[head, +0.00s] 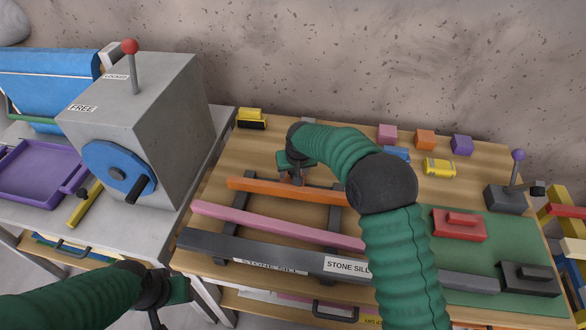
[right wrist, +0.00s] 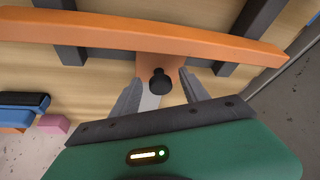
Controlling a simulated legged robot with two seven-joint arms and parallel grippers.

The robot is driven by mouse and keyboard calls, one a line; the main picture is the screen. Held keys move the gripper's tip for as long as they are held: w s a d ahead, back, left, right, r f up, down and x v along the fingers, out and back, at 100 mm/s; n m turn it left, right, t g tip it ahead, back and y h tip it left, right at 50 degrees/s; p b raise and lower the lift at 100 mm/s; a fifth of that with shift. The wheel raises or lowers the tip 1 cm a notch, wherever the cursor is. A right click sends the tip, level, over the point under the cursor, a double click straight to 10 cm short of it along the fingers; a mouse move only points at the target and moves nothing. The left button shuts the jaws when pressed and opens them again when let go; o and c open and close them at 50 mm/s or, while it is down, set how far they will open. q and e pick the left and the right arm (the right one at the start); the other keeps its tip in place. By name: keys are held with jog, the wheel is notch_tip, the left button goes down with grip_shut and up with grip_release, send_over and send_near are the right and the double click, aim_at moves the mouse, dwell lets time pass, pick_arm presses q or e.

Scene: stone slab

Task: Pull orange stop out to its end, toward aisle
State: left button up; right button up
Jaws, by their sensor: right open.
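The orange stop (head: 262,188) is a long bar lying across dark rails on the wooden bench in the head view. It also spans the top of the right wrist view (right wrist: 100,27), where an orange tab with a black knob (right wrist: 158,80) sticks out from its middle. My right gripper (head: 297,176) is at the wall side of the bar. In the right wrist view its open fingers (right wrist: 160,88) stand on either side of the tab and knob. Contact cannot be told. My left gripper (head: 168,292) is low at the left, away from the bar, its fingers unclear.
A pink bar (head: 270,223) and a dark stone sill (head: 225,245) lie nearer the front edge. Coloured blocks, including an orange block (head: 425,140), stand near the wall. A grey machine (head: 165,110) is at left, and a green mat (head: 510,238) at right.

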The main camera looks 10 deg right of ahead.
pick_arm(q)
jog(key=shift+a+f, duration=0.25)
jog(key=shift+f, duration=0.05)
pick_arm(e)
jog(key=v, duration=1.6)
jog(key=shift+s+r, duration=0.15)
jog(key=shift+r, duration=0.15)
